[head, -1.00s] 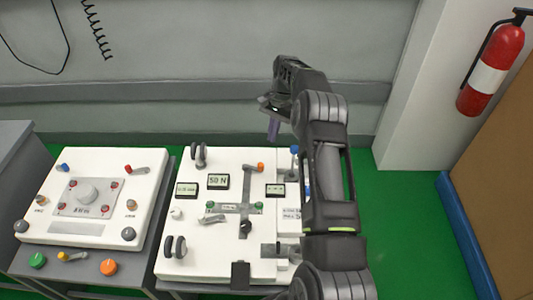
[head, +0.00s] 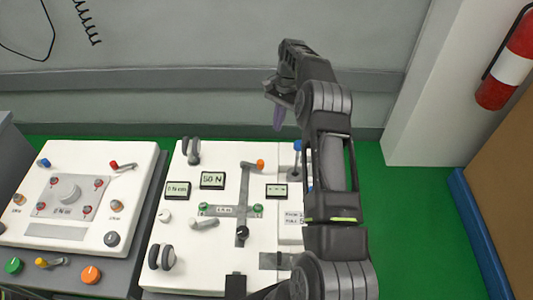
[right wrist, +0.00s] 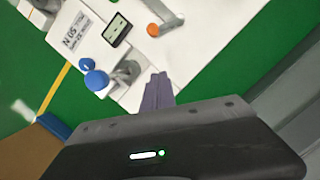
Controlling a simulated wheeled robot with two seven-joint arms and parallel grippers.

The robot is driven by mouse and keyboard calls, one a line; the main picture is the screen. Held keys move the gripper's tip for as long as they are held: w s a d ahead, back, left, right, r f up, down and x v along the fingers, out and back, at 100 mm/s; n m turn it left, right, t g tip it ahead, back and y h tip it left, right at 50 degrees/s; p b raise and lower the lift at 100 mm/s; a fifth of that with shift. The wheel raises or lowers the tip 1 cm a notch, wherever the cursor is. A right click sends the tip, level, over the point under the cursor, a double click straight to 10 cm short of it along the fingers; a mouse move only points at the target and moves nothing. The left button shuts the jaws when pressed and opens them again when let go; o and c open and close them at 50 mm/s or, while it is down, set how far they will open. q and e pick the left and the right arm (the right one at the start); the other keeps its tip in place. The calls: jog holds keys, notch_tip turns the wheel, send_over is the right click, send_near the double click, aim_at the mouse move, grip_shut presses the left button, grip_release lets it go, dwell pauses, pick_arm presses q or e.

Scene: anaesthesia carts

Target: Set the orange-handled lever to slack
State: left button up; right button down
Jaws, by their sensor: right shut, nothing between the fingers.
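The orange-handled lever (head: 260,164) is on the far part of the right white panel (head: 205,235). Its grey arm points right, with the orange knob at the end. The orange knob also shows in the right wrist view (right wrist: 153,29), at the top. My right gripper (head: 278,118) is shut and empty, with purple fingertips. It hangs beyond the panel's far edge, up and right of the orange knob in the head view, apart from it. In the right wrist view its fingertips (right wrist: 158,92) show below the knob. My left gripper is not in view. Any slack marking is unreadable.
Blue knobs (right wrist: 96,80) stand at the panel's right side, near my right arm. The panel also carries small displays (head: 213,180), a black knob (head: 242,233) and grey levers. Another white panel (head: 135,160) is at left. A fire extinguisher (head: 510,68) hangs at right.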

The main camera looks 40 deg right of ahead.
aim_at(252, 164)
jog(key=b+x, duration=0.7)
jog(key=x, duration=0.2)
jog(key=shift+f, duration=0.2)
jog(key=a, duration=0.3)
jog(key=shift+s+f, duration=0.15)
jog(key=shift+s, duration=0.25)
jog(key=shift+s+a+f+p, duration=0.15)
jog(key=shift+a+p, duration=0.15)
jog(key=shift+a, duration=0.2)
